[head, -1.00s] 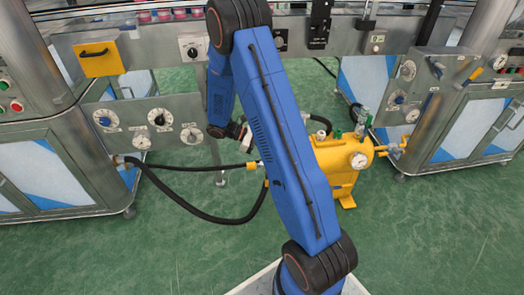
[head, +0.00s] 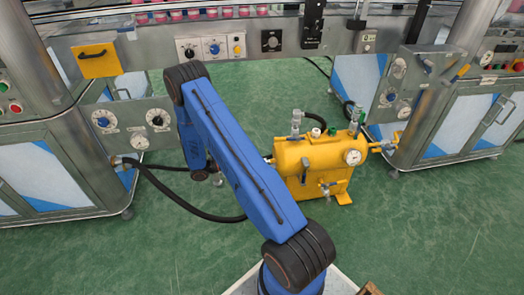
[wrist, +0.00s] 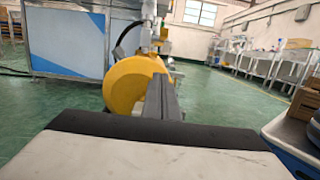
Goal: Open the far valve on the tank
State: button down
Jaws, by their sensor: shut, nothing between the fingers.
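The yellow tank (head: 290,160) stands on the floor in the head view, right of my arm. I cannot tell which is the far valve. In the wrist view the tank's rounded end (wrist: 128,88) is ahead, beyond my shut, empty gripper (wrist: 161,92). My arm mostly hides the gripper in the head view.
A black hose (head: 180,205) loops from the left machine towards the tank's left side. Steel cabinets with dials stand left (head: 60,170) and right (head: 450,120). Green floor is open in front of the tank. In the wrist view, a wooden crate (wrist: 305,100) is at right.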

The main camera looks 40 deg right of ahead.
jog(key=s+d+r, duration=0.5)
jog(key=d, duration=0.3)
jog(key=shift+d+r, duration=0.2)
jog(key=shift+r, duration=0.05)
jog(key=shift+r+t, duration=0.15)
jog(key=shift+t, duration=0.15)
dwell(0.3)
jog(key=shift+r+y, duration=0.15)
jog(key=shift+y, duration=0.35)
